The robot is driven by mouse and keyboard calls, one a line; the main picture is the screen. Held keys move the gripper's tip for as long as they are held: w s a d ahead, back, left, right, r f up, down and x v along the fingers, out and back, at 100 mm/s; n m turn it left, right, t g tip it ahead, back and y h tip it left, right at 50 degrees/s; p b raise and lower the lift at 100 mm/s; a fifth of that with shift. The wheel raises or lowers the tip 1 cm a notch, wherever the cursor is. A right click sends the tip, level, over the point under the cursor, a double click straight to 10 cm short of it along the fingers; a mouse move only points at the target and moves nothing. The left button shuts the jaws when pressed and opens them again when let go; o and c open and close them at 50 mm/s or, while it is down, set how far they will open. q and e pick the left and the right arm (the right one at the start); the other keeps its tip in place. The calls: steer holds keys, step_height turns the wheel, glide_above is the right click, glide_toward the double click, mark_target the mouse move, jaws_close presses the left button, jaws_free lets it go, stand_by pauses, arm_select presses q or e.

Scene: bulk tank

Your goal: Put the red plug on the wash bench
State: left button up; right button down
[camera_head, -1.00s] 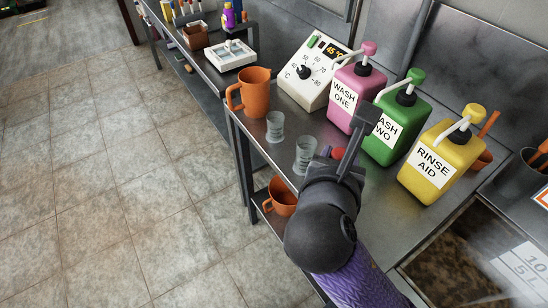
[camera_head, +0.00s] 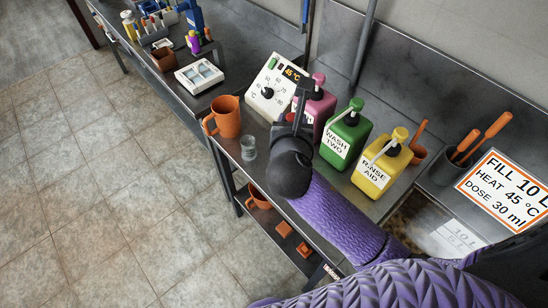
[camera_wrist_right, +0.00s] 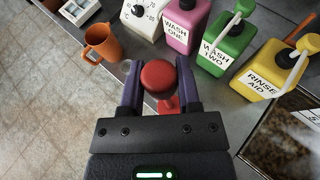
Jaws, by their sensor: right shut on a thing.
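My right gripper (camera_head: 303,90) is shut on the red plug (camera_wrist_right: 158,75), which shows as a round red top between the two fingers in the right wrist view. A smaller red part (camera_wrist_right: 168,104) shows just below it. The gripper is over the metal wash bench (camera_head: 256,127), in front of the pink wash-one bottle (camera_head: 318,108). I cannot tell how far the plug is above the bench. My left gripper is not in view.
An orange jug (camera_head: 226,118) and a glass (camera_head: 248,148) stand left of my right gripper. A white temperature box (camera_head: 272,88) is behind. The green bottle (camera_head: 345,138) and yellow bottle (camera_head: 383,165) stand to the right. A narrow bare strip lies between jug and box.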

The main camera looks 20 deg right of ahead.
arm_select(q)
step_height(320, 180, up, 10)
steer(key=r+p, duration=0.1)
steer(key=p, duration=0.7)
arm_select(e)
step_height(320, 180, up, 5)
steer(key=w+d, duration=0.1)
steer(key=d, duration=0.2)
step_height(320, 180, down, 18)
steer(key=b, duration=1.2)
steer(key=shift+b, duration=0.3)
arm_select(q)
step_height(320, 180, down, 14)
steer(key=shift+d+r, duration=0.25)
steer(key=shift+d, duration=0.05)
arm_select(e)
steer(key=shift+c, duration=1.5)
jaws_free()
steer(key=shift+w+f, duration=0.1)
steer(key=shift+f, duration=0.1)
